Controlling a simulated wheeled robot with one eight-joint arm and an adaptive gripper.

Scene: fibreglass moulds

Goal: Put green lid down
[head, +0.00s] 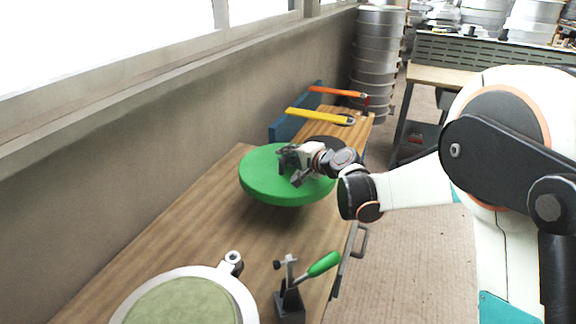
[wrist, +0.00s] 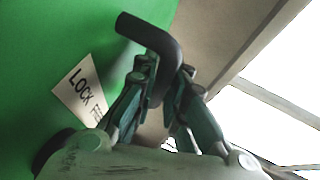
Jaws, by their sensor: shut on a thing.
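The green lid (head: 262,181) is a thick round disc in the head view, over the far part of the wooden bench. My gripper (head: 290,156) is at the top of the lid. In the wrist view my gripper (wrist: 166,84) is shut on the lid's black bent handle (wrist: 150,38). The lid's green face (wrist: 50,50) fills the left side there, with a paper label (wrist: 80,92) reading "LOCK" and more text partly hidden.
A round mould with a pale green inside (head: 185,305) sits at the near end of the wooden bench (head: 190,232). A green-handled toggle clamp (head: 292,297) stands beside it. Yellow (head: 318,116) and orange (head: 335,92) tools lie beyond the lid. Bare bench lies between lid and mould.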

